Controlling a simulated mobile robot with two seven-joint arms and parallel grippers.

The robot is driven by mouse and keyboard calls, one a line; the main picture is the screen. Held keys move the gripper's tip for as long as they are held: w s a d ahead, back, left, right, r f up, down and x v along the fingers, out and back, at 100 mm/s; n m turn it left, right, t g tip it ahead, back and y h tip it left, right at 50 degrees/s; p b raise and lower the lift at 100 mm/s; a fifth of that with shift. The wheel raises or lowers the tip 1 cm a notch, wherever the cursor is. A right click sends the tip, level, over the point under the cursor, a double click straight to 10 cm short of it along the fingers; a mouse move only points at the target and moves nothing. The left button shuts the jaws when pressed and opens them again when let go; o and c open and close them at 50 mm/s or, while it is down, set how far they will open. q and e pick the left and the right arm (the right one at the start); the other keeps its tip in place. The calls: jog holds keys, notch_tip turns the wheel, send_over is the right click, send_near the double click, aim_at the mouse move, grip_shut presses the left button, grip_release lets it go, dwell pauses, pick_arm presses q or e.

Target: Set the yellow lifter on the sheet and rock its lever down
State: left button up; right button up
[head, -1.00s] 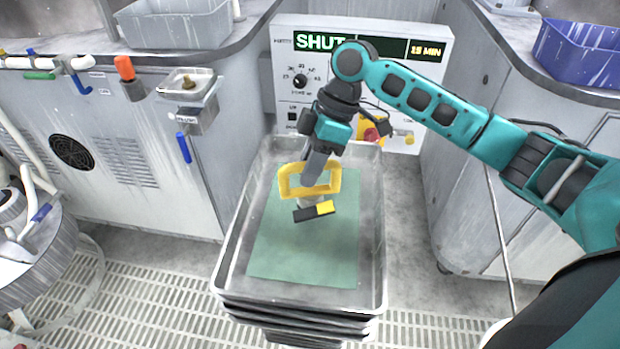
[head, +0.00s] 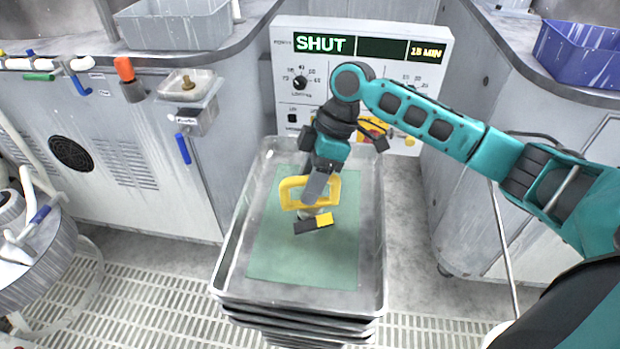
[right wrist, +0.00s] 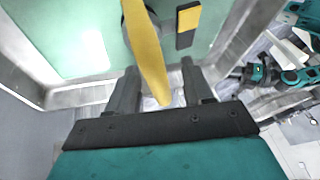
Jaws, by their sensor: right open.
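The yellow lifter (head: 333,190) is at the upper middle of the green sheet (head: 300,262), its looped handle upright. Its black and yellow lever (head: 313,224) sits in front of the handle, low over the sheet; its exact tilt is hard to judge. My right gripper (head: 313,200) reaches down at the handle. In the right wrist view its fingers (right wrist: 158,70) stand apart on either side of the yellow handle (right wrist: 147,50), with gaps beside it. The lifter's base is partly hidden. My left gripper is not in view.
The sheet lies in a metal tray (head: 231,262) on top of a stack. A control panel (head: 290,65) reading SHUT and 15 MIN stands behind. Grey cabinets flank both sides, with a grey bin (head: 178,25) at left and a blue bin (head: 585,55) at right.

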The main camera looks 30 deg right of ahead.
jog(key=p+v, duration=0.2)
jog(key=v, duration=1)
jog(key=shift+s+a, duration=0.1)
